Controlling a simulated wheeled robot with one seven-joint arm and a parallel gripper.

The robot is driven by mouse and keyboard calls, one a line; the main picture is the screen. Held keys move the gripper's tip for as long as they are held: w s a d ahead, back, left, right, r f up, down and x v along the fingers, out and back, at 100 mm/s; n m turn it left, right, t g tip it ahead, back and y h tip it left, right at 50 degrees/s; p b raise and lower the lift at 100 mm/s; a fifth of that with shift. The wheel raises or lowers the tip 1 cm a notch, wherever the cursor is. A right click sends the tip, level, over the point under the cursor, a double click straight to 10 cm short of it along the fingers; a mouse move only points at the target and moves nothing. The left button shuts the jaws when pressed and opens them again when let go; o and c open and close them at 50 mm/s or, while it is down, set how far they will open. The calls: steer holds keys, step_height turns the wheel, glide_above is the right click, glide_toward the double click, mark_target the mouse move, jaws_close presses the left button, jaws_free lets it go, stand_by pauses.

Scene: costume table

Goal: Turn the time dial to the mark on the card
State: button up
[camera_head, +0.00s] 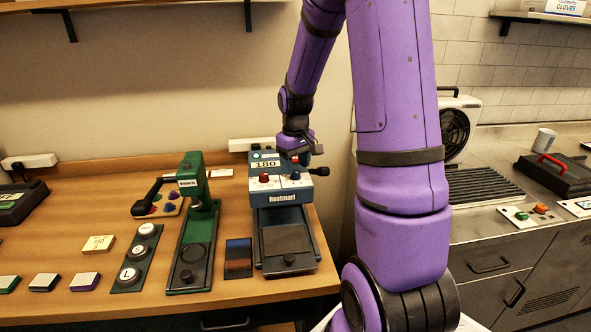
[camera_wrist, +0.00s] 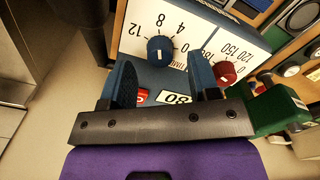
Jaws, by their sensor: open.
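The blue heat press marked "Heatmart" (camera_head: 283,198) stands on the wooden table. Its white panel carries a blue time dial (camera_wrist: 160,50) with a white line and a scale showing 4, 8 and 12. The dial also shows in the head view (camera_head: 295,175). A red dial (camera_wrist: 228,72) with a scale including 120 and 150 sits beside it. My gripper (camera_wrist: 165,76) is open, its fingers apart on either side below the blue dial in the wrist view; I cannot tell whether they touch it. A cream card (camera_head: 98,244) lies on the table, reading 180 with a smaller, unclear mark below.
A green press (camera_head: 195,215) stands close left of the blue one. A strip with white round buttons (camera_head: 136,258) and small pads lie further left. The press's black handle (camera_head: 319,171) sticks out to the right. A metal counter with a grill (camera_head: 482,188) is at the right.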

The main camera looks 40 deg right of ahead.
mark_target(295, 172)
step_height(295, 172, up, 9)
steer(key=shift+f, duration=0.15)
stand_by(0.4)
steer(key=s+a+r+t, duration=0.3)
steer(key=s+a+r, duration=0.65)
steer(key=a, duration=0.35)
steer(key=s+a+r+t, duration=0.2)
steer(key=s+a, duration=0.5)
steer(key=s, duration=0.5)
steer(key=shift+a+r, duration=0.3)
steer(key=shift+r, duration=0.15)
